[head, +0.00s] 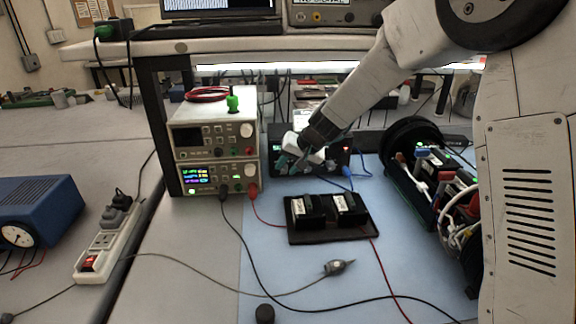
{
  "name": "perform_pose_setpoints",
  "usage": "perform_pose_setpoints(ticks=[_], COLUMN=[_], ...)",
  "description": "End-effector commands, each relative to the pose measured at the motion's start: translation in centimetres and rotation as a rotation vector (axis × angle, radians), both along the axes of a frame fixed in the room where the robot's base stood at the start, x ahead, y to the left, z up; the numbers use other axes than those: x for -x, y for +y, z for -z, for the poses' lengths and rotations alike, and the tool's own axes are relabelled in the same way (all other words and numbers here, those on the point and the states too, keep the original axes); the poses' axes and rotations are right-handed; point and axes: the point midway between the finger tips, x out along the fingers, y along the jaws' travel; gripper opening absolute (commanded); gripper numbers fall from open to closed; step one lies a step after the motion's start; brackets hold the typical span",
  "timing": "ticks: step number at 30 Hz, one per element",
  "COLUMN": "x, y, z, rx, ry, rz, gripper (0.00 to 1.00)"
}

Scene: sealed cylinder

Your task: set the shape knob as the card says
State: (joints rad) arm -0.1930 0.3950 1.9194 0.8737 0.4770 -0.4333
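My gripper (291,162) reaches down from the upper right to the front of a low dark box (341,160) under the shelf. Its fingertips overlap the box's left part; I cannot tell whether they touch it or how far apart they are. The shape knob cannot be made out; the gripper covers part of the box's front. Blue leads come from the box's right side. A pale sheet (309,119) shows behind the box, partly hidden by my arm; I cannot read it or tell whether it is the card.
Two stacked bench instruments (215,150) stand left of the box. A black tray (330,229) with two dark blocks lies in front. An open black cylinder (412,175) with wiring lies at right. Cables cross the blue mat (300,270). A shelf edge (215,46) hangs above.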

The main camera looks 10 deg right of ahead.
Motion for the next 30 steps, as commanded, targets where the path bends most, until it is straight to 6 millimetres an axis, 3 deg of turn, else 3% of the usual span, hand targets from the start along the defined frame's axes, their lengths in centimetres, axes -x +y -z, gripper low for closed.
perform_pose_setpoints(ticks=[10,22,30], x=[0.1,2.4,3.0], y=[-0.2,-2.9,-3.4], z=[-0.5,-5.5,-6.4], rx=[-0.002,-0.001,0.000], ry=[-0.003,-0.004,0.000], rz=[0.001,0.001,0.000], gripper=[0.31,0.31,0.31])
